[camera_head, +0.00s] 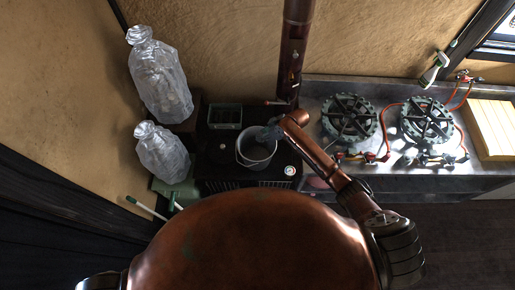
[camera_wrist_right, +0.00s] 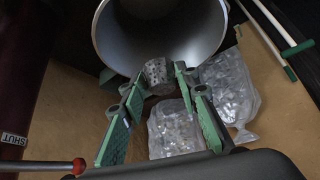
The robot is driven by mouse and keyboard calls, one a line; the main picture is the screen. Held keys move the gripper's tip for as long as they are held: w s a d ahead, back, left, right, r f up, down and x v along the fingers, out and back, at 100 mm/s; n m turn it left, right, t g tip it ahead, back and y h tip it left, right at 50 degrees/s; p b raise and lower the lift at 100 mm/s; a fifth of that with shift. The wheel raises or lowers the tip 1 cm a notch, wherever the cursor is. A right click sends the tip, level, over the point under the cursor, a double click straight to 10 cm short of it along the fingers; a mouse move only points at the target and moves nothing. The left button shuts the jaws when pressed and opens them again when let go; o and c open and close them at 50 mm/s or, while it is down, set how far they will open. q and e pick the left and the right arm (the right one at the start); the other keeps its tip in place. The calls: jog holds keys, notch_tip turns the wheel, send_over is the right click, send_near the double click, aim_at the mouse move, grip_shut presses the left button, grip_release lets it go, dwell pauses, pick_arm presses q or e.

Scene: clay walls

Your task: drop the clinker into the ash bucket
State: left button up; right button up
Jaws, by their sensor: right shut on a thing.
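The ash bucket (camera_head: 244,160) is a pale grey open pail standing on the dark stove. In the right wrist view its wide mouth (camera_wrist_right: 205,32) fills the top. My right gripper (camera_head: 267,134) reaches in from the right and is over the bucket's mouth. In the right wrist view its green fingers are closed on the clinker (camera_wrist_right: 157,71), a small grey speckled lump at the fingertips, in front of the bucket's opening. I cannot make out the clinker clearly in the head view. My left gripper is out of view.
Two clear plastic-wrapped bundles (camera_head: 160,75) (camera_head: 162,153) stand left of the stove. A brown stovepipe (camera_head: 295,50) rises behind the bucket. Two gas burners (camera_head: 349,117) (camera_head: 427,119) sit on the counter to the right, with a wooden board (camera_head: 492,128) beyond.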

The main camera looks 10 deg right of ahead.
notch_tip(320, 180, down, 6)
jog(key=b, duration=0.6)
jog(key=o, duration=1.3)
